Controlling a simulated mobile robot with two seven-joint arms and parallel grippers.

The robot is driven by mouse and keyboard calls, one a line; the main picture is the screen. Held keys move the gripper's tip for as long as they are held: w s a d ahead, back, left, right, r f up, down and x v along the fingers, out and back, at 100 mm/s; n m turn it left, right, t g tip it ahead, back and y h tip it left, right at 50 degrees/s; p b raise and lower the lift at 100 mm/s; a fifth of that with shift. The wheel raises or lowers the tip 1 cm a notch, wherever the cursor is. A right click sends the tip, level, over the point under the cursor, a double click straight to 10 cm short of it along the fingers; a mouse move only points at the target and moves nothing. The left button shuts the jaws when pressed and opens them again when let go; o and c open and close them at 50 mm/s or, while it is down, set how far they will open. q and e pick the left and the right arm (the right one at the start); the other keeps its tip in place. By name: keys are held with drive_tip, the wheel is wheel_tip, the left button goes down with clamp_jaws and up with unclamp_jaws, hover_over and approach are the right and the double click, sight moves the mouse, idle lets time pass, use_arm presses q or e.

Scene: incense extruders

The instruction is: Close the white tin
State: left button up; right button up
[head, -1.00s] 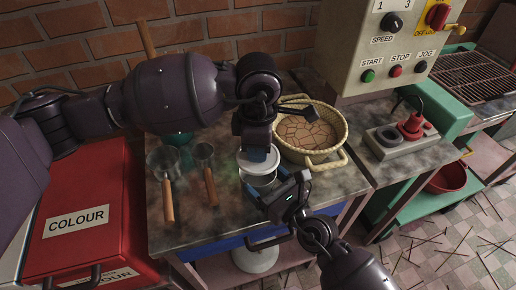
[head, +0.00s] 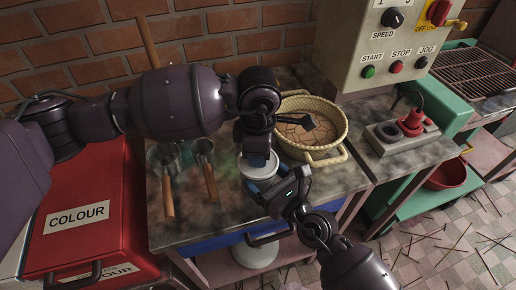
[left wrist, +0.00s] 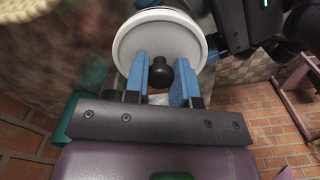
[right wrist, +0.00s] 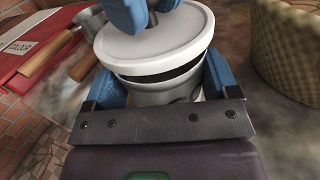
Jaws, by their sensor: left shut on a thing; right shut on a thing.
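The white lid (head: 257,171) is a round disc with a dark knob (left wrist: 161,74). My left gripper (left wrist: 162,72) is shut on that knob, fingers on either side of it. The white tin (right wrist: 165,92) is upright in my right gripper (right wrist: 160,82), whose blue fingers clasp its sides. In the right wrist view the lid (right wrist: 155,40) lies over the tin's mouth, and a dark gap shows between lid and rim at the right. In the head view my left gripper (head: 255,160) is above the lid and my right gripper (head: 270,188) is at its front right.
A wicker basket (head: 340,140) stands on the worktop (head: 225,222) right behind the tin. Two wooden-handled pans or scoops (head: 168,197) lie to the left. A red box (head: 110,225) is at the left, and a control panel (head: 385,65) at the back right.

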use_arm(q)
drive_tip(key=shift+f, duration=0.35)
drive_tip(key=shift+f, duration=0.65)
idle(0.5)
drive_tip(key=o, duration=1)
drive_tip(key=shift+c, duration=0.2)
drive_tip(key=shift+r, duration=0.1)
wheel_tip(320, 180, up, 12)
drive_tip(key=shift+f, duration=0.1)
